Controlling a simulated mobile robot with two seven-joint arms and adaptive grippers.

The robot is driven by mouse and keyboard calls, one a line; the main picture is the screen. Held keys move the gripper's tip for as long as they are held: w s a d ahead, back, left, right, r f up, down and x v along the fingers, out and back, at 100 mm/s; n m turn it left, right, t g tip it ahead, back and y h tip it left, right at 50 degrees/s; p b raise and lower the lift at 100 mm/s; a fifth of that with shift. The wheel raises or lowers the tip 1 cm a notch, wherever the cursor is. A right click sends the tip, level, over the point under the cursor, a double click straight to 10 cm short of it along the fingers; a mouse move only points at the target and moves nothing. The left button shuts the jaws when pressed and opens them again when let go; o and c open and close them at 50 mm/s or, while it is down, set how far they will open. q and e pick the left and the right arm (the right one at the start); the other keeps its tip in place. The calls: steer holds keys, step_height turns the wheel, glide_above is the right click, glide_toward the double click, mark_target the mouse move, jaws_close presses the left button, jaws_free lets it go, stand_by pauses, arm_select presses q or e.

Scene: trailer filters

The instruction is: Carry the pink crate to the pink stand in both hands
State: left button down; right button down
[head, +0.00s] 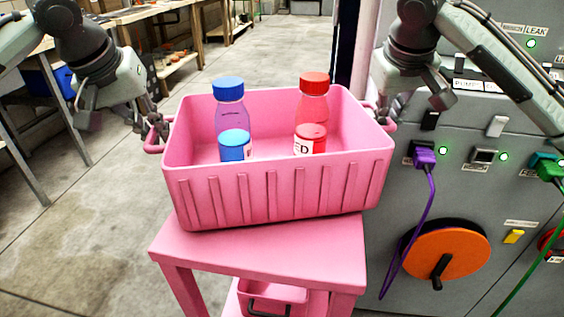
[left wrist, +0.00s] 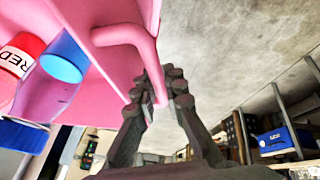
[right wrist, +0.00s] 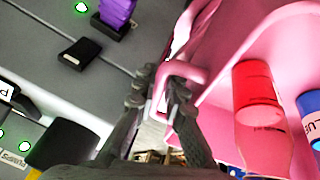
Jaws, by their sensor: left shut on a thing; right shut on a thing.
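The pink crate (head: 278,185) is in the middle of the head view, over the top of the pink stand (head: 290,248). Its base looks slightly turned against the stand's top; I cannot tell whether it touches. My left gripper (head: 154,122) is shut on the crate's left handle, which also shows in the left wrist view (left wrist: 128,36). My right gripper (head: 382,106) is shut on the right handle, seen in the right wrist view (right wrist: 184,72).
A grey control panel (head: 455,200) with plugs, cables and an orange wheel (head: 446,249) stands close on the right. A pink bin (head: 272,294) sits low inside the stand. Workbenches (head: 150,14) line the back left. The floor at left is clear.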

arm_select(q)
steer(key=shift+a+f+b, duration=0.15)
steer(key=shift+f+b, duration=0.35)
steer(key=shift+f, duration=0.2)
arm_select(e)
steer(key=shift+d+f, duration=0.15)
steer(key=shift+f, duration=0.55)
arm_select(q)
steer(key=c, duration=1.6)
jaws_free()
arm_select(e)
steer(key=c, duration=1.6)
jaws_free()
arm_select(q)
steer(key=shift+r, duration=0.1)
